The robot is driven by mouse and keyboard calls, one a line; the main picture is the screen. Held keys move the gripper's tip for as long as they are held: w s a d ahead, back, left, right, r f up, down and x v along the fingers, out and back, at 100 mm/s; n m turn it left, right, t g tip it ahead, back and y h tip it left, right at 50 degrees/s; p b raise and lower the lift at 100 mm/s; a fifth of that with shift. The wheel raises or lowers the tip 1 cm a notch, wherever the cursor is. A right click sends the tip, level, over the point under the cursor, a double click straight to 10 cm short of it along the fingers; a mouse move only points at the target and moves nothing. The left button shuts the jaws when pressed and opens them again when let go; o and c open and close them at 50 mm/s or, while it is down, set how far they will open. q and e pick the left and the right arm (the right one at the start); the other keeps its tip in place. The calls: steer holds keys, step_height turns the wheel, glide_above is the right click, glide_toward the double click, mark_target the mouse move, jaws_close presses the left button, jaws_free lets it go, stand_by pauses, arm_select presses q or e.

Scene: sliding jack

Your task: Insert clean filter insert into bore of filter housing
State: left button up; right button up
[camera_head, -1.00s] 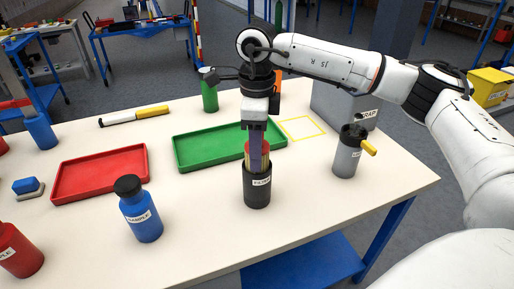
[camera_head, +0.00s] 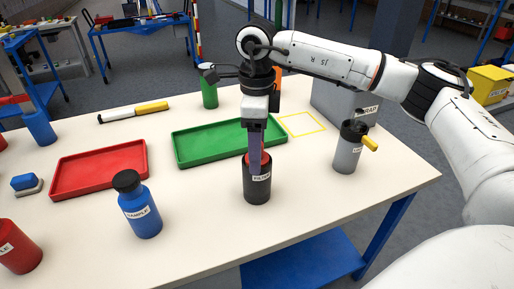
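The filter housing (camera_head: 257,192) is a black cylinder with a white label, upright on the table in front of the green tray. The filter insert (camera_head: 262,160) has a red top that shows at the housing's mouth; the rest of it is hidden inside the bore. My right gripper (camera_head: 254,165) points straight down over the housing, its fingers at the insert's red top. One finger hides most of the top, and I cannot tell whether the fingers are closed on it. My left gripper is not in view.
A green tray (camera_head: 180,150) lies behind the housing and a red tray (camera_head: 60,188) to the left. A blue bottle (camera_head: 141,215) stands left of the housing, a grey canister with a yellow handle (camera_head: 346,158) to the right.

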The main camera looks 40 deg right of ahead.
step_height(320, 180, up, 10)
steer(key=shift+f, duration=0.1)
stand_by(0.7)
